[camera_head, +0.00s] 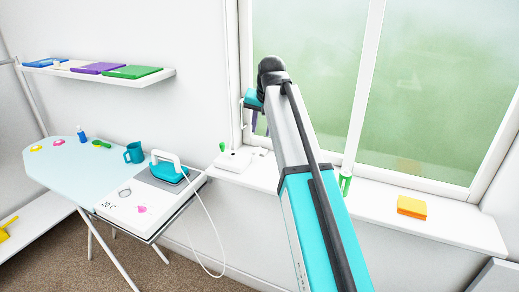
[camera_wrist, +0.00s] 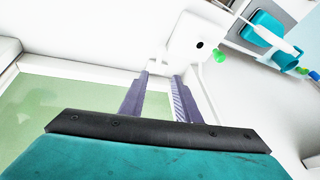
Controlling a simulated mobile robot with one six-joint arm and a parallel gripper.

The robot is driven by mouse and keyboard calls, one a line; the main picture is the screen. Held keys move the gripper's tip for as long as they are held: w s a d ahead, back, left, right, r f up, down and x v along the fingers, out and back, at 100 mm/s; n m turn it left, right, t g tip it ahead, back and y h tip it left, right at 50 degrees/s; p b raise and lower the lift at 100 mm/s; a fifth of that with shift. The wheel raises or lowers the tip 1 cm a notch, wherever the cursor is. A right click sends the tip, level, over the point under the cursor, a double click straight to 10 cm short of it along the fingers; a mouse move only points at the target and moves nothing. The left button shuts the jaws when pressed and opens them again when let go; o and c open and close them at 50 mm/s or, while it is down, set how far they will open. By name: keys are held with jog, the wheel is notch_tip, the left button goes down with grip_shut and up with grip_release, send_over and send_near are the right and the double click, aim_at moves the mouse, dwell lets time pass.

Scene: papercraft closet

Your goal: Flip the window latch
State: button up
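My gripper (camera_head: 254,122) is at the left side of the window (camera_head: 305,45), close to the white window frame (camera_head: 245,60). In the wrist view my gripper (camera_wrist: 162,77) has its two purple-grey fingers apart, with a clear gap between them. A small white piece (camera_wrist: 158,66) shows at the fingertips against the white frame. It may be the window latch, but white on white makes its shape hard to tell. I cannot tell whether the fingers touch it. In the head view my arm and gripper cover part of the frame, and no latch stands out clearly.
A white sill (camera_head: 455,222) runs below the window. It carries a white box (camera_head: 235,161), a green-and-white tube (camera_head: 345,182) and an orange sponge-like block (camera_head: 412,207). An ironing board (camera_head: 65,160) with a teal iron (camera_head: 168,172) stands left. A shelf (camera_head: 150,80) hangs above it.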

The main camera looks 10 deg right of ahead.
aim_at(258, 152)
jog(key=shift+p+x, duration=1.2)
jog(key=shift+x, duration=5.6)
jog(key=shift+d, duration=0.15)
grip_shut()
